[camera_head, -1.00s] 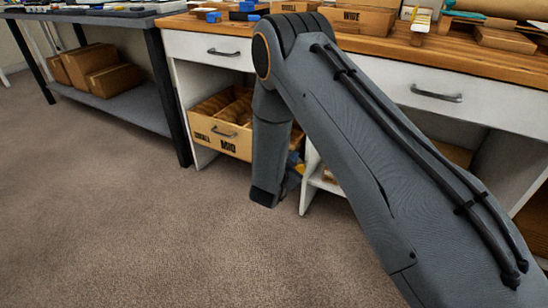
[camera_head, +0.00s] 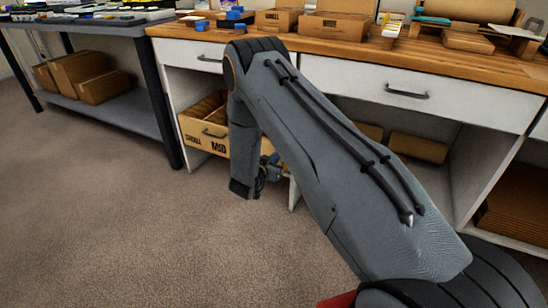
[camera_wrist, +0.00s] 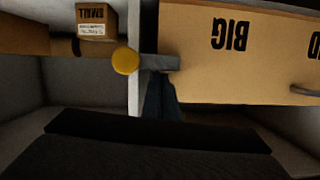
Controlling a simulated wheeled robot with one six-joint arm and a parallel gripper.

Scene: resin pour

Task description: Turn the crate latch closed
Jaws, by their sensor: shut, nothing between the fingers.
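The latch (camera_wrist: 160,62) is a grey bar with a yellow knob (camera_wrist: 126,60). The bar lies level in the wrist view, across the white post and the near end of the crate front. My gripper (camera_wrist: 158,88) is shut and empty, its dark fingertips right beside the bar; I cannot tell if they touch. In the head view my gripper (camera_head: 270,168) is partly hidden by my arm.
White post (camera_wrist: 134,25) divides the bays. Cardboard boxes (camera_head: 418,148) stand in the bay to the right. A grey table (camera_head: 92,33) with boxes beneath stands at the left. The carpet (camera_head: 120,230) in front is clear.

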